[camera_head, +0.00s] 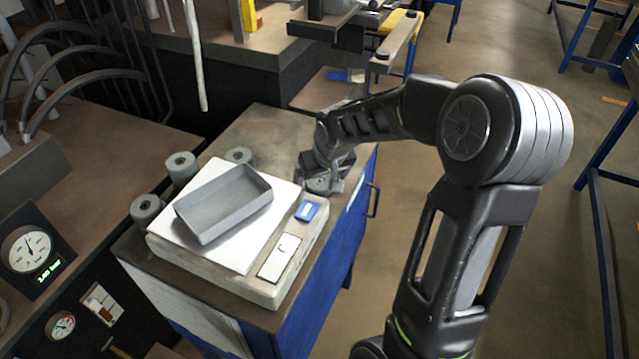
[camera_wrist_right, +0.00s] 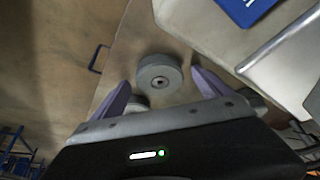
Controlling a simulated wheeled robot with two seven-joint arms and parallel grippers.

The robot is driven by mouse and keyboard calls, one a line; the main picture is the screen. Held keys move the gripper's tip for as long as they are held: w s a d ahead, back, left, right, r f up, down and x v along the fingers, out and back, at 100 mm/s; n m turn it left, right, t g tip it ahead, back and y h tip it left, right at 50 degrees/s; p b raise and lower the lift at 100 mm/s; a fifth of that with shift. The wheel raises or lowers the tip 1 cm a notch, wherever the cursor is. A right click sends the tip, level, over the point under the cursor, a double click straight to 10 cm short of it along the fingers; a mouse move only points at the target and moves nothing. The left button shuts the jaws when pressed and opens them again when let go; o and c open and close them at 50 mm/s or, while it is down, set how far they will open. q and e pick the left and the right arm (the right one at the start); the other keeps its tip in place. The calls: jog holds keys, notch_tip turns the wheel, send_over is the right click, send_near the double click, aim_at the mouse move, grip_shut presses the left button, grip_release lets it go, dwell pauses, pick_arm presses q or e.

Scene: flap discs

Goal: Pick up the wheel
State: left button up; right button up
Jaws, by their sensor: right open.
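A grey round wheel (camera_wrist_right: 160,75) with a dark centre hole stands in the right wrist view, ahead of and between the two fingers of my right gripper (camera_wrist_right: 161,85). The purple-padded fingers are apart, with one on each side of the wheel and a gap to it. In the head view my right gripper (camera_head: 322,182) is low over the right edge of the cabinet top, beside the scale. The wheel there is hard to make out behind the gripper. Other grey wheels (camera_head: 181,167) stand along the left and back of the scale. My left gripper is not in view.
A scale (camera_head: 296,236) fills much of the cabinet top (camera_head: 262,124), with a grey tray (camera_head: 200,225) on its white plate and a blue tag (camera_head: 307,210). A cabinet handle (camera_head: 374,200) sticks out at the right. The cabinet top's back part is clear.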

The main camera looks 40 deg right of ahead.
aim_at(321, 183)
jog(key=shift+c, duration=0.2)
jog(key=c, duration=1.6)
notch_tip(321, 183, up, 10)
jog(key=shift+b, duration=0.4)
